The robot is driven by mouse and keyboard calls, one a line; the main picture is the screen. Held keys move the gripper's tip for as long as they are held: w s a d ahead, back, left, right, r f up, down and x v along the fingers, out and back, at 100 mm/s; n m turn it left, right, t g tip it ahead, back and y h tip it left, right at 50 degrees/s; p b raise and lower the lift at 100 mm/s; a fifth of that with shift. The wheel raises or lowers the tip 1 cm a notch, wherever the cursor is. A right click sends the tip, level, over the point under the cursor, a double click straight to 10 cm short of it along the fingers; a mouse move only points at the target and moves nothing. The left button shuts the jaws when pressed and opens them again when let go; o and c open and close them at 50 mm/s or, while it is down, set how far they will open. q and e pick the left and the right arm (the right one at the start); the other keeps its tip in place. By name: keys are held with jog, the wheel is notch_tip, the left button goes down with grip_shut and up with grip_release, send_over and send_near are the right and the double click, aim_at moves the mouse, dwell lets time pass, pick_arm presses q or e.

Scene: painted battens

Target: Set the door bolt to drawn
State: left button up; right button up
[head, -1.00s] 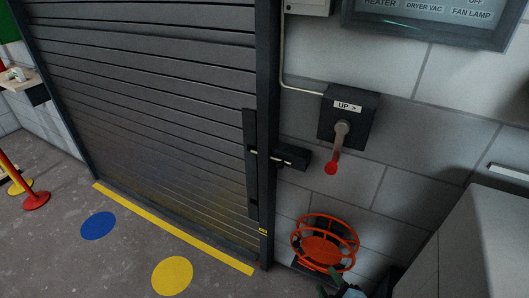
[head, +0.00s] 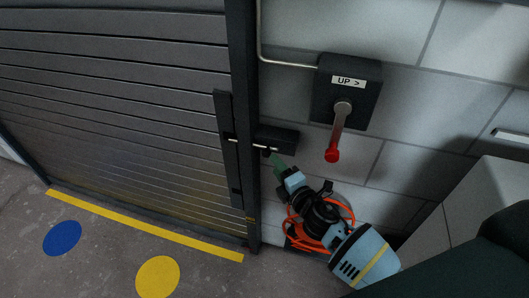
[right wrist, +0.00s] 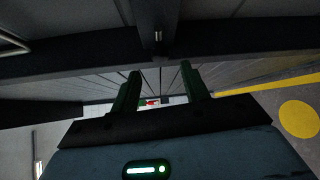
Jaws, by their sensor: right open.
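The door bolt (head: 232,140) shows in the head view as a short pale rod at the edge of the slatted grey door (head: 120,110). It runs from a dark upright plate (head: 226,165) on the door towards a dark block (head: 278,138) on the wall side of the post. My right gripper (head: 274,159) is just below that block, its green fingers partly hidden by the wrist. In the right wrist view the two green fingers (right wrist: 158,90) stand apart with nothing seen held between them. A small bright metal piece (right wrist: 158,37) shows beyond them. My left gripper is out of view.
A crank box (head: 346,90) marked "UP" with a red-tipped handle (head: 332,155) is on the wall right of the bolt. A pale cabinet (head: 480,195) stands at right. The floor before the door is clear.

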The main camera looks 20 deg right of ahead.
aim_at(267, 155)
jog(key=b+x, duration=0.1)
jog(key=x, duration=0.5)
jog(key=shift+w+f, duration=0.15)
jog(key=shift+w, duration=0.05)
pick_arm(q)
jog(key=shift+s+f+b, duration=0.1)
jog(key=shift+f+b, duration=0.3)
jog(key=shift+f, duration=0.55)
pick_arm(e)
jog(key=shift+w+a, duration=0.15)
jog(key=shift+w, duration=0.35)
jog(key=shift+c, duration=0.4)
grip_shut()
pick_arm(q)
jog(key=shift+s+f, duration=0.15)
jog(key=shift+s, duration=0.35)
